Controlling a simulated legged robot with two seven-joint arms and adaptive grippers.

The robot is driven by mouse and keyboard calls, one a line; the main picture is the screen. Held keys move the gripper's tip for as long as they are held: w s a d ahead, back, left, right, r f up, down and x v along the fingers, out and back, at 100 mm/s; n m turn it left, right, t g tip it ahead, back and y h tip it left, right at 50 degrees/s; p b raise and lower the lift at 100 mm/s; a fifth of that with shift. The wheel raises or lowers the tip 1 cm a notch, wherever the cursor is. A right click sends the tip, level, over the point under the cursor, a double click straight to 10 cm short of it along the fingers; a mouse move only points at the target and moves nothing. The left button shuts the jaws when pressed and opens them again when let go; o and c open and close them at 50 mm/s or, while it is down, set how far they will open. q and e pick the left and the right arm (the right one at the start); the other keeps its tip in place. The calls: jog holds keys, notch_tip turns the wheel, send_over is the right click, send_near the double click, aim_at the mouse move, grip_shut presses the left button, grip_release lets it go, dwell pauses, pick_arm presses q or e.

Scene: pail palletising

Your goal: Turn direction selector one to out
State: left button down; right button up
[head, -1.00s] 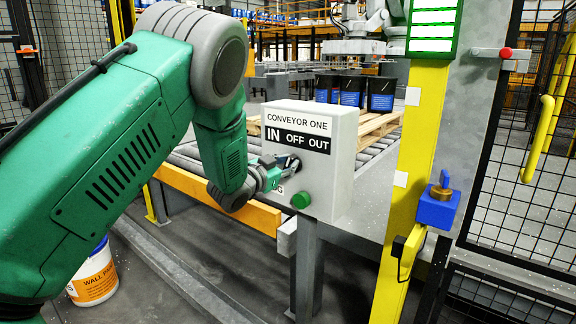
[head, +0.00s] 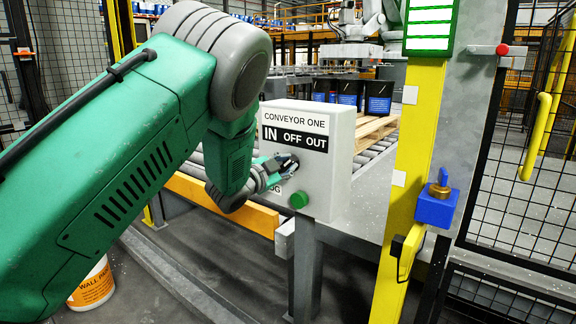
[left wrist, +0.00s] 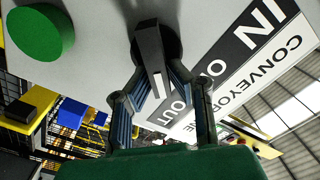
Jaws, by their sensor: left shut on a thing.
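The grey control box (head: 335,185) labelled CONVEYOR ONE carries the words IN, OFF and OUT above a dark selector knob (head: 292,162). My left gripper (head: 284,163) reaches the knob from the left and is shut on it. In the left wrist view, the black selector handle (left wrist: 149,50) with a white line stands between the two fingers of my left gripper (left wrist: 157,88). The OUT label lies close beside the fingers there. The fingers partly hide the knob in the head view, and I cannot tell exactly which word it points to. My right gripper is not in view.
A green button (head: 299,200) sits below the knob; it also shows in the left wrist view (left wrist: 40,35). A yellow post (head: 412,160) with a blue switch box (head: 435,206) stands at the right. Dark pails (head: 379,98) stand on a pallet behind the box.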

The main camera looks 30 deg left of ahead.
pick_arm(q)
jog(key=shift+s+f, duration=0.1)
jog(key=shift+f, duration=0.35)
jog(key=c, duration=1.6)
grip_release()
jog(key=shift+c, duration=0.2)
jog(key=shift+o, duration=0.5)
jog(key=shift+r, duration=0.15)
jog(key=shift+r, duration=0.1)
jog(key=s+a, duration=0.1)
jog(key=s, duration=1)
jog(key=shift+s, duration=0.35)
